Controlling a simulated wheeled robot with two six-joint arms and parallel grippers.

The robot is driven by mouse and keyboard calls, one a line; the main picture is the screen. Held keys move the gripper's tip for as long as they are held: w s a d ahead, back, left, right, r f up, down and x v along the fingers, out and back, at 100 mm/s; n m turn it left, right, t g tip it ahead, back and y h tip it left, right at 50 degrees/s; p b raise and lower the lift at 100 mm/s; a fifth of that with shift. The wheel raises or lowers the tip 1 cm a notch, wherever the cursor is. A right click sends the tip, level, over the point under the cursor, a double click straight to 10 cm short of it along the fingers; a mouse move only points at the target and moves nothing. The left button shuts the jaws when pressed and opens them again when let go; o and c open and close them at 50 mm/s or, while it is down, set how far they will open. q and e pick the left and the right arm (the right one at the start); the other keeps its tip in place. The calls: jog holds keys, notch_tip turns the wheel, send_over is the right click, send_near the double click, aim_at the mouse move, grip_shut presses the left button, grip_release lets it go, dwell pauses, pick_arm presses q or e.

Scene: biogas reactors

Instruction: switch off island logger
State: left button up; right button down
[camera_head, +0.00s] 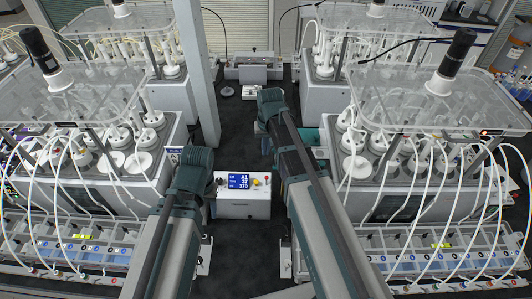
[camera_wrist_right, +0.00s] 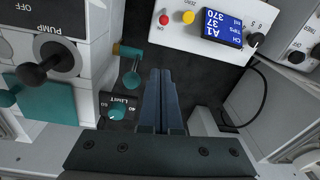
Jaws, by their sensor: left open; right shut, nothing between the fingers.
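A white box with a blue display (camera_head: 239,182), which looks like the island logger (camera_head: 230,209), stands between the two front reactors. Its screen is lit with A1, 37 and 370. A yellow knob (camera_head: 256,183) and a small red knob (camera_head: 267,178) sit right of the screen. The right wrist view shows the box upside down, with the red knob (camera_wrist_right: 165,20), yellow knob (camera_wrist_right: 188,17) and a black knob (camera_wrist_right: 256,40). My right gripper (camera_wrist_right: 163,72) is shut and empty, apart from the box. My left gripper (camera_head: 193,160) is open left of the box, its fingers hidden.
Reactors with clear lids and tubes flank the aisle on the left (camera_head: 75,85) and right (camera_head: 425,95). A grey post (camera_head: 198,75) stands behind my left arm. In the right wrist view, a pump knob (camera_wrist_right: 35,75) and a limit dial (camera_wrist_right: 117,108) are near my fingers.

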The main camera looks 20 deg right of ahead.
aim_at(267, 178)
jog(key=s+f+b, duration=0.1)
jog(key=f+b, duration=0.3)
jog(key=f, duration=0.1)
jog(key=s+f+b, duration=0.1)
jog(key=f+b, duration=0.1)
jog(key=b, duration=0.1)
jog(key=shift+s+a+f, duration=0.3)
jog(key=shift+s, duration=0.05)
jog(key=shift+s+a+r, duration=0.1)
jog(key=shift+s, duration=0.3)
jog(key=shift+w, duration=0.1)
jog(key=shift+s+t, duration=0.25)
jog(key=shift+t, duration=0.25)
jog(key=shift+s+a+r+t, duration=0.1)
jog(key=shift+r+t, duration=0.1)
jog(key=shift+t, duration=0.1)
